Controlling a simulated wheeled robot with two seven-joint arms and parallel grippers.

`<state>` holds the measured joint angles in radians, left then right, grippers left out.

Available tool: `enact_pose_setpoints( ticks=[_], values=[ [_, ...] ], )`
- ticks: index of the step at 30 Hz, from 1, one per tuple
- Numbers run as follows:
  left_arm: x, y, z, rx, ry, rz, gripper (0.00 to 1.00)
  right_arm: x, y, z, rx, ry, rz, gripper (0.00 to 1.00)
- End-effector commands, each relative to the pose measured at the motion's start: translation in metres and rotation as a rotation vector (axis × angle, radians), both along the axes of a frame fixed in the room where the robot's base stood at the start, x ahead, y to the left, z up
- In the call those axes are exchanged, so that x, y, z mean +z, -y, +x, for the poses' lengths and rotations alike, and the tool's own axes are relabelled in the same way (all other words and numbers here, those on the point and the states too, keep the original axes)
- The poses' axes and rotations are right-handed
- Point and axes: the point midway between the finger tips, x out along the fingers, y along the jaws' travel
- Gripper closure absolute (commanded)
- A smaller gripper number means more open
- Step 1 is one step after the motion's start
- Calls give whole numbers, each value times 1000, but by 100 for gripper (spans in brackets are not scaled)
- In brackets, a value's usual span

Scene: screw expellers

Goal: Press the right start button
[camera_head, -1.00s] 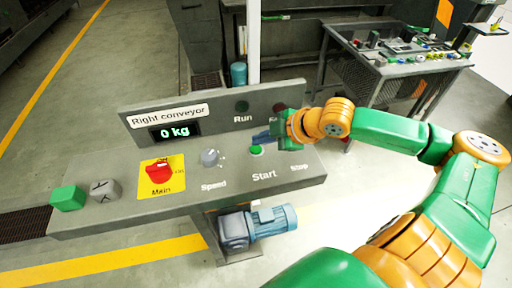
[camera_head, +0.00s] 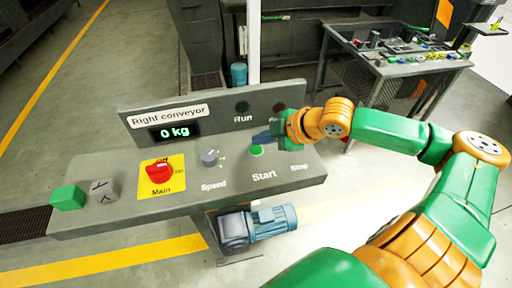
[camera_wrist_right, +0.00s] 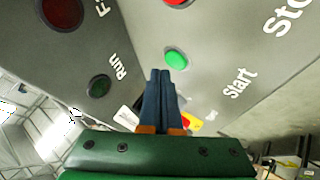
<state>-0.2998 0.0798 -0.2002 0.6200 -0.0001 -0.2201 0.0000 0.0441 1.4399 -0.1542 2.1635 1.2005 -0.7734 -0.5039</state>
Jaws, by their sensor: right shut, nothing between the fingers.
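The green start button (camera_head: 256,151) sits on the sloped face of the right conveyor panel (camera_head: 230,180), above the word "Start". It also shows in the right wrist view (camera_wrist_right: 176,59). My right gripper (camera_head: 256,138) is shut and empty. Its blue fingertips lie close to the button, just behind it in the head view. In the right wrist view the fingertips (camera_wrist_right: 160,74) appear just short of the button; I cannot tell whether they touch it. My left gripper is not in view.
The panel also carries a red main switch (camera_head: 160,172) on a yellow plate, a grey speed knob (camera_head: 210,157) and a dark Run lamp (camera_head: 242,107). A green cube (camera_head: 67,197) sits at the left end. A cluttered table (camera_head: 400,60) stands behind.

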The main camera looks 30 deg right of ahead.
Motion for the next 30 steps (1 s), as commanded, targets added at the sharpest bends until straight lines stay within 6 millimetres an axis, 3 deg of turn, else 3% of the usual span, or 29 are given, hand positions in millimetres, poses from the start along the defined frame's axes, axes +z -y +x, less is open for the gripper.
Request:
enact_pose_setpoints(
  ticks=[30],
  values=[
    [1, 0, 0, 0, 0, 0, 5, -12, 0, 0, 0, 0, 0, 100]
  ],
)
